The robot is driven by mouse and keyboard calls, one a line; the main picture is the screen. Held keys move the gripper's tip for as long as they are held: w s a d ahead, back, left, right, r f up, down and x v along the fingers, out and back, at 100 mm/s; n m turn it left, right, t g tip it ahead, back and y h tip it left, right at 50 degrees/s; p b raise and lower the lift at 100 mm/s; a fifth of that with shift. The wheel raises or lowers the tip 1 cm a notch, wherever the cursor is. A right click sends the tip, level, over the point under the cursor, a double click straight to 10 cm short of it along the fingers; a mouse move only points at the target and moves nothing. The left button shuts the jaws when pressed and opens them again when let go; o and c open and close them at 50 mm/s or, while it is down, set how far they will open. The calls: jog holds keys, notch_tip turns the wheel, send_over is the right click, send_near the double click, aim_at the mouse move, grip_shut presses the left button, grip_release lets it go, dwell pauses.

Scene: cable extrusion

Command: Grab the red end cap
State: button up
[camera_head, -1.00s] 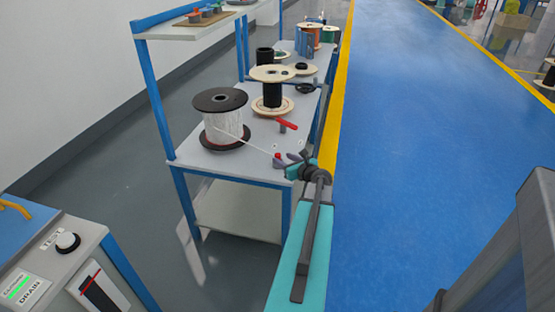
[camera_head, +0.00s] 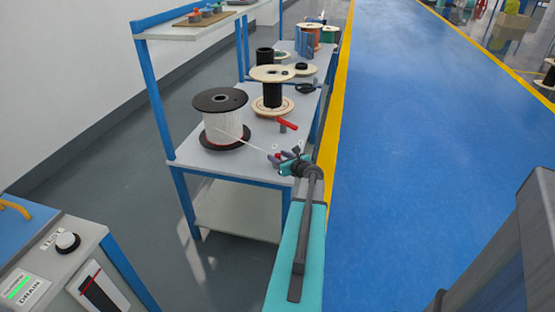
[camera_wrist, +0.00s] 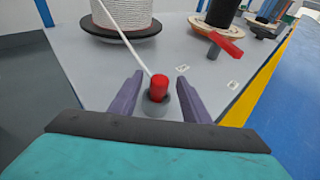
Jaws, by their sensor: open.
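The red end cap (camera_wrist: 158,86) shows in the wrist view as a small red cylinder, upright in a grey round holder (camera_wrist: 158,106) near the table's front edge. A white cable runs from the cap up to the white spool. My gripper (camera_wrist: 155,82) is open, with one purple finger on each side of the cap and holder. A gap shows on both sides, so the fingers do not appear to touch it. In the head view the cap (camera_head: 278,155) is a tiny red spot at the tip of my gripper (camera_head: 279,160), partly hidden.
The white cable spool (camera_head: 222,122) with black flanges stands behind on the table (camera_head: 230,168). A red-handled tool (camera_head: 287,124) lies right of it, before a black cable spool (camera_head: 272,95). A blue shelf post (camera_head: 155,95) rises at left.

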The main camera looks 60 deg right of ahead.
jog(key=shift+x, duration=2.2)
grip_shut()
jog(key=shift+r, duration=0.1)
jog(key=shift+r, duration=0.75)
notch_tip(320, 180, up, 2)
jog(key=shift+r+p, duration=0.15)
jog(key=shift+p, duration=0.15)
jog(key=f+v, duration=0.1)
jog(key=v, duration=0.6)
jog(key=f+v, duration=0.2)
jog(key=v, duration=0.6)
jog(key=shift+s+a+f, duration=0.15)
jog(key=shift+s+a, duration=0.35)
jog(key=shift+s, duration=0.2)
